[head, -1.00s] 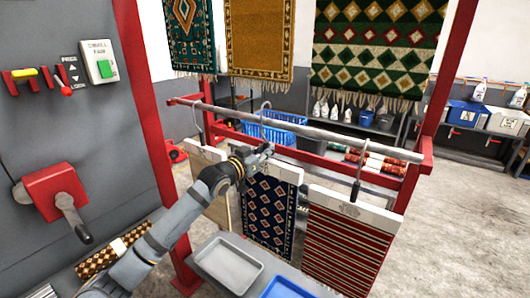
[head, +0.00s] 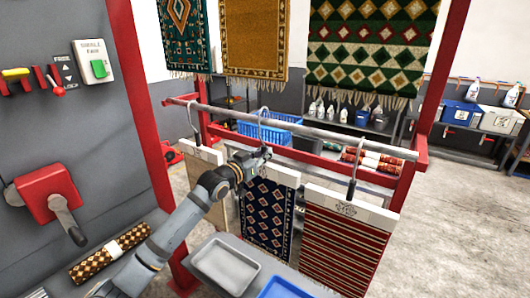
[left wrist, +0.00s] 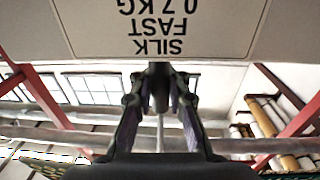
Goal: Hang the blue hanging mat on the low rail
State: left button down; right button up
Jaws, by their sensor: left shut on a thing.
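The blue hanging mat (head: 268,214), dark blue with a diamond pattern and a pale top board, hangs upright below the low rail (head: 310,130). My left gripper (head: 262,155) is shut on its hanger just above the board. The hook top shows at the rail; I cannot tell whether the rail bears it. In the left wrist view, the fingers (left wrist: 160,92) close around a dark hanger stem below the board's upside-down label (left wrist: 160,25), reading "SILK FAST 0.7KG". My right gripper is not in view.
A red striped mat (head: 345,240) hangs from the rail on the right. Another pale-topped mat (head: 200,155) hangs on the left, partly behind my arm. A grey tray (head: 225,265) and a blue tray (head: 283,290) lie in front. Red posts (head: 140,90) frame the rail.

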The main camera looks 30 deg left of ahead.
pick_arm(q)
jog(key=shift+f+b, duration=0.6)
jog(key=shift+f, duration=0.55)
jog(key=c, duration=1.2)
grip_release()
notch_tip(320, 180, up, 10)
jog(key=shift+r, duration=0.1)
